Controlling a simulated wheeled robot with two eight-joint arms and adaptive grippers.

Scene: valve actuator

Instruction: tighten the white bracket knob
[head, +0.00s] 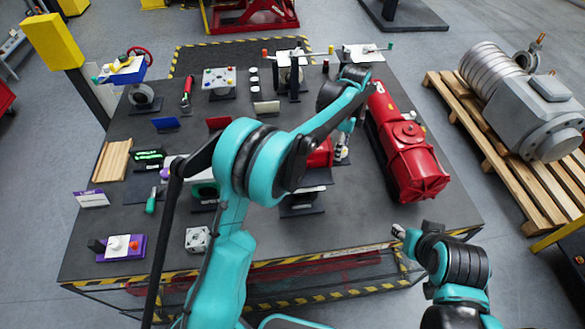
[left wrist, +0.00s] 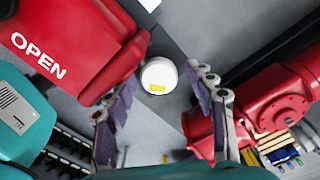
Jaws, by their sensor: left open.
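The white knob (left wrist: 158,76) is a round white disc with a yellow patch, in the middle of the left wrist view. My left gripper (left wrist: 162,92) is open, with one finger on each side of the knob in that view. I cannot tell whether either finger touches it. In the head view my left gripper (head: 346,126) hangs over the table, beside the red actuator (head: 408,150). The knob is not clear there, behind my arm. My right gripper (head: 400,232) is small at the table's front right edge, and its fingers are not clear.
A red body marked OPEN (left wrist: 75,45) lies close left of the fingers, and the red actuator (left wrist: 275,105) lies close right. Tools and small fixtures crowd the dark table (head: 330,232). A grey motor (head: 525,100) sits on a wooden pallet (head: 500,165) at right.

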